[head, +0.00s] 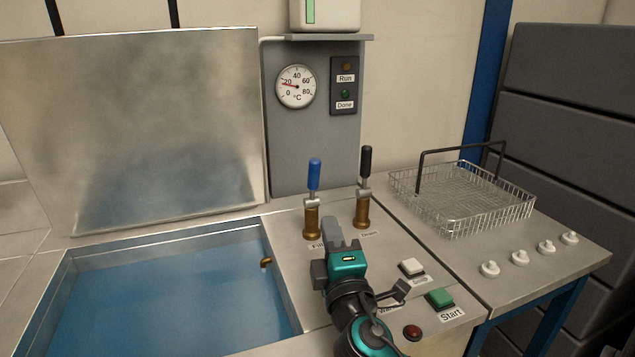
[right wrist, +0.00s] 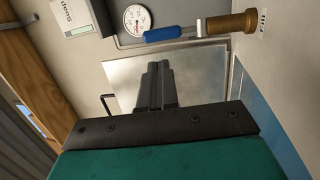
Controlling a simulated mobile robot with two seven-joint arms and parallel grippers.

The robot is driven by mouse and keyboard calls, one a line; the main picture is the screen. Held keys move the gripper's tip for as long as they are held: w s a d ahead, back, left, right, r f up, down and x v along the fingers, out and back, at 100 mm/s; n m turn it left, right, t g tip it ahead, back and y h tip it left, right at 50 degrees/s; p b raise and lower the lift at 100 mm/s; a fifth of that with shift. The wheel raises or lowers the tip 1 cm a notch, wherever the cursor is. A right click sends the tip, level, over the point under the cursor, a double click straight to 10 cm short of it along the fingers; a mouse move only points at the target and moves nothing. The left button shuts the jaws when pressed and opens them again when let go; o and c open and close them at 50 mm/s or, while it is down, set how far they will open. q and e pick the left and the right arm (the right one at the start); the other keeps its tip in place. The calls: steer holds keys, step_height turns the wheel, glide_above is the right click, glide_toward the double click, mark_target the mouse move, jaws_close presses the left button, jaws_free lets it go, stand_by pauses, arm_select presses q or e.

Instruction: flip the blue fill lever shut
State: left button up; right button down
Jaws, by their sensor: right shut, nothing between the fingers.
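The blue fill lever (head: 314,175) stands upright on its brass valve, above the label "Fill", in the head view. In the right wrist view the blue lever (right wrist: 166,34) lies across the top, beside the brass valve body (right wrist: 231,22). My right gripper (head: 332,225) is just in front of and to the right of the fill valve, below the blue handle, with its fingers shut and empty. Its closed fingers also show in the right wrist view (right wrist: 156,72), apart from the lever. My left gripper is not in view.
The black drain lever (head: 366,162) stands upright to the right of the fill lever. A water-filled tank (head: 160,300) with a raised lid (head: 140,120) is at left. Soak and Start buttons (head: 440,298) are at right. A wire basket (head: 460,215) and white knobs are farther right.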

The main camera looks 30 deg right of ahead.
steer(key=p, duration=0.2)
glide_toward(314, 172)
steer(key=x, duration=0.3)
steer(key=f+x, duration=0.1)
steer(key=x, duration=0.1)
steer(key=shift+w+d, duration=0.2)
steer(key=shift+d, duration=0.1)
steer(key=shift+w+d+r, duration=0.1)
steer(key=shift+w+d, duration=0.1)
steer(key=shift+w, duration=0.5)
steer(key=shift+w+d+r, duration=0.3)
steer(key=shift+w+r, duration=0.5)
steer(key=shift+w, duration=0.2)
steer(key=shift+r, duration=0.1)
